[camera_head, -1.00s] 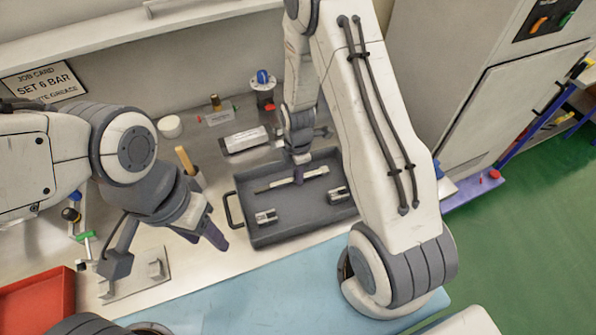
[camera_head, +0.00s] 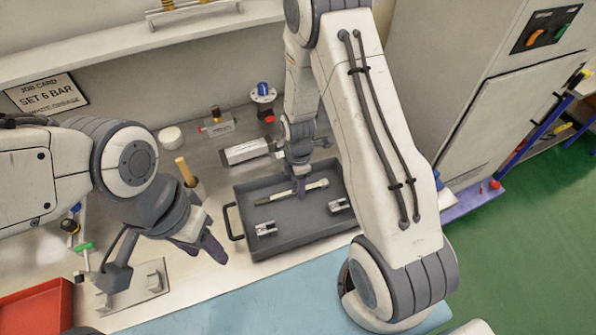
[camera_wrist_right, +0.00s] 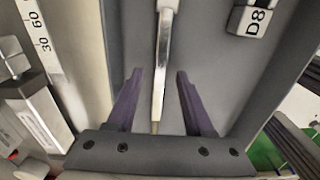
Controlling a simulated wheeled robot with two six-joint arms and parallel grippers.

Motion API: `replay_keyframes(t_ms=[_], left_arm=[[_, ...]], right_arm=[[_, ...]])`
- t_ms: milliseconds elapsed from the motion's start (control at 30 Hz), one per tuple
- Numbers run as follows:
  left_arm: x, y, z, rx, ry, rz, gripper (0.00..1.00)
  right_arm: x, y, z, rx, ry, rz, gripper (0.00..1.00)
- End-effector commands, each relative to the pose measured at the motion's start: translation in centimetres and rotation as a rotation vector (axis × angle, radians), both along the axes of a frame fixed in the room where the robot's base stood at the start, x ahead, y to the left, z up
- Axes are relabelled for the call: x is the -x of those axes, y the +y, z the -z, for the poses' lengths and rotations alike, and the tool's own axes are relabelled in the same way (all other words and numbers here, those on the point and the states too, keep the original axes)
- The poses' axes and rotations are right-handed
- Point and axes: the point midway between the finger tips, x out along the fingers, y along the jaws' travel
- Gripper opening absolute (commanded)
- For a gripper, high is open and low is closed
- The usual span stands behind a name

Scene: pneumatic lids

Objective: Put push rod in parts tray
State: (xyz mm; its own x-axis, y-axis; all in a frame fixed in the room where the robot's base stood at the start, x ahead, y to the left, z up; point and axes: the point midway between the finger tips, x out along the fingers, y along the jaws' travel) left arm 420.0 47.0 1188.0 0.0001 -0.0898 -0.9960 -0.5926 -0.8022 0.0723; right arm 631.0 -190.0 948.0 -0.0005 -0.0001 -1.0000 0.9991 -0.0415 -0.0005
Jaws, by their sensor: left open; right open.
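The push rod (camera_head: 316,186), a long thin silver rod with a thicker pale end, lies in the dark grey parts tray (camera_head: 270,240) on the bench. It also shows in the right wrist view (camera_wrist_right: 163,60), running lengthwise between the fingers above the tray floor. My right gripper (camera_head: 301,186) is over the tray at the rod. In its wrist view, its purple fingers (camera_wrist_right: 159,74) are open, one on each side of the rod and apart from it. My left gripper (camera_head: 205,250) is open and empty, left of the tray above the bench front; its fingertips partly overlap in view.
Two small metal blocks, one near the tray's front left (camera_head: 265,229) and one at the right (camera_head: 338,205), share the tray. A silver cylinder body (camera_head: 245,151) lies behind it. A cup with a wooden handle (camera_head: 186,173) stands left. A red bin (camera_head: 35,308) is front left.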

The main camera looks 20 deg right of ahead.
Motion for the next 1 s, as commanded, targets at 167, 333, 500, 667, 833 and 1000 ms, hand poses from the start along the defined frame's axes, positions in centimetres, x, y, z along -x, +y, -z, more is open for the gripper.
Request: replay_keyframes(t_ms=[167, 333, 500, 667, 833, 1000], left_arm=[[0.0, 0.0, 1.0, -0.001, 0.001, -0.001, 0.50], [0.0, 0.0, 1.8, -0.001, 0.001, 0.000, 0.50], [0.0, 0.0, 2.3, -0.001, 0.001, 0.000, 0.50], [0.0, 0.0, 2.5, -0.001, 0.001, 0.000, 0.50], [0.0, 0.0, 2.5, -0.001, 0.001, 0.000, 0.50], [0.0, 0.0, 2.5, -0.001, 0.001, 0.000, 0.50]], right_arm=[[-0.2, 0.0, -2.8, 0.000, -0.009, 0.000, 0.52], [-0.1, 0.0, -6.3, 0.000, -0.008, 0.000, 0.52], [-0.1, 0.0, -9.2, 0.000, -0.007, 0.000, 0.52], [0.0, 0.0, -10.9, 0.000, -0.003, 0.001, 0.52], [1.4, 2.7, -13.1, -0.007, -0.009, 0.076, 0.52], [6.8, 9.1, -17.3, -0.034, -0.019, 0.321, 0.52]])
